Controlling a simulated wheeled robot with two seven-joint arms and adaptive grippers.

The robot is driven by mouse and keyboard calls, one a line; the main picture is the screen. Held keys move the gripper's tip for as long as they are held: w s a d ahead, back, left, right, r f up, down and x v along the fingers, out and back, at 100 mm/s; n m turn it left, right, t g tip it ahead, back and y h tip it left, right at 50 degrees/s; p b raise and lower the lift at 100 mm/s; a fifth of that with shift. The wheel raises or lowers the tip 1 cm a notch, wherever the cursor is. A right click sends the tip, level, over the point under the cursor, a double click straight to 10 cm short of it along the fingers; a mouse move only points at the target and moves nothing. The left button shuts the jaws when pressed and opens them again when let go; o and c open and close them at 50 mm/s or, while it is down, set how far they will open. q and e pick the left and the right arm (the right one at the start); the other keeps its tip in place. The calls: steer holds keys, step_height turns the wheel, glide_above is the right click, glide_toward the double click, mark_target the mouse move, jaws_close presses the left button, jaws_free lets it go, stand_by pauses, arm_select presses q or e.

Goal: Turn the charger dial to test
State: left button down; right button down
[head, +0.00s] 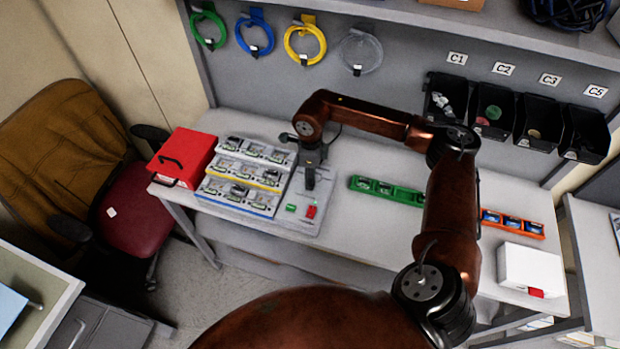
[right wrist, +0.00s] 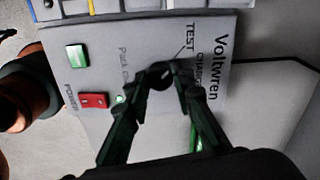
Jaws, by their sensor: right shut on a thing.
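The grey charger (head: 305,222) stands on the bench, marked "Voltwren" in the right wrist view. Its dark dial (right wrist: 161,76) sits between the fingertips of my right gripper (right wrist: 160,72), which is shut on it. In the head view my right gripper (head: 310,178) comes down onto the panel from above. My left gripper is not in view.
A green button (right wrist: 77,56) and a red power switch (right wrist: 94,100) lie beside the dial. Rows of battery trays (head: 243,172) adjoin the charger; a red case (head: 185,155) stands left. A green tray (head: 385,189) lies right, with clear bench between.

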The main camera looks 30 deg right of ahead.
steer(key=c, duration=1.7)
jaws_free()
steer(key=shift+o, duration=0.2)
step_height(320, 180, up, 12)
